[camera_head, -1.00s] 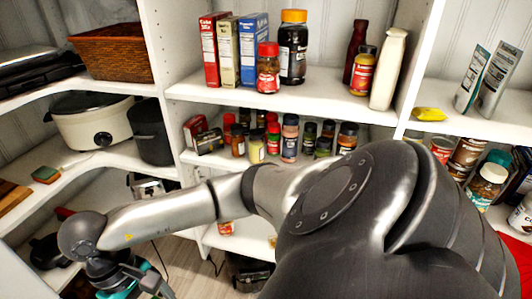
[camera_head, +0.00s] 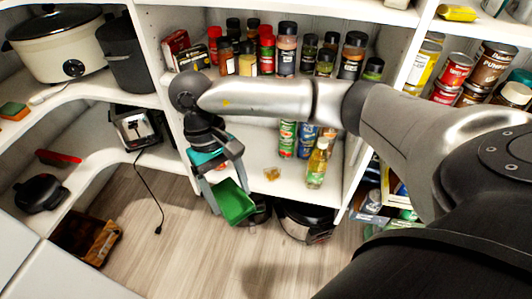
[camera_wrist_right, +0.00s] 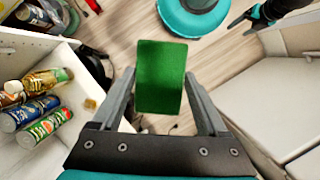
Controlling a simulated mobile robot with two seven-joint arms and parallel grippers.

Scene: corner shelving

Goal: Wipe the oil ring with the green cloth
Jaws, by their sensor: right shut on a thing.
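The green cloth (camera_head: 235,204) is a flat rectangle held by my right gripper (camera_head: 226,188), in front of the lower shelf's edge and above the floor. In the right wrist view the cloth (camera_wrist_right: 161,78) sits between the two fingers of the right gripper (camera_wrist_right: 160,100). A small amber patch (camera_head: 272,174) lies on the lower white shelf, right of the cloth and apart from it. It looks like the oil mark, but its ring shape is too small to make out. My left gripper (camera_wrist_right: 245,20) shows at the upper right of the wrist view; its jaw state is unclear.
An oil bottle (camera_head: 317,165) stands right of the patch, with several cans (camera_head: 287,138) behind. The spice shelf (camera_head: 268,82) is above. A pot (camera_head: 305,218) sits on the floor below. A toaster (camera_head: 135,128) and a black cord are left. The middle floor is clear.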

